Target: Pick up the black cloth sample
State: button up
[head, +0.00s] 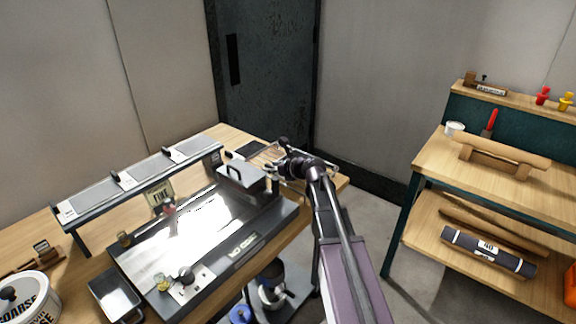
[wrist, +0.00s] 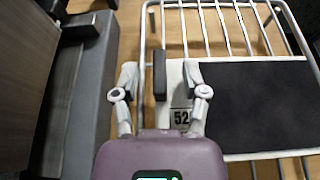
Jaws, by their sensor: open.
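The black cloth sample (wrist: 255,105) is a flat black rectangle on a white card numbered 52 in the wrist view. It lies on a wire rack (wrist: 208,32) at the right. My gripper (wrist: 160,82) is open over the card's left end, its fingers on either side of a small dark upright piece (wrist: 159,76). I cannot tell whether the fingers touch it. In the head view, my gripper (head: 284,160) is at the far right end of the bench, and a dark flat patch beside it looks like the sample (head: 248,150).
A grey machine (head: 205,225) with a bright plate fills the middle of the bench (head: 30,240). A raised block with a handle (head: 240,178) stands close to my gripper. A shelf unit (head: 425,165) with rolls is at the right, with floor between.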

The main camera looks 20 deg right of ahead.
grip_shut()
jog(key=shift+r, duration=0.2)
dwell(0.5)
notch_tip(320, 180, up, 2)
jog(key=shift+r+p, duration=0.1)
jog(key=shift+p, duration=1.15)
jog(key=shift+r+p, duration=0.8)
jog(key=shift+p, duration=0.05)
jog(key=s, duration=0.5)
jog(key=s+d, duration=0.1)
jog(key=s, duration=1)
jog(key=shift+d+r+p, duration=0.25)
jog(key=shift+r+p, duration=0.15)
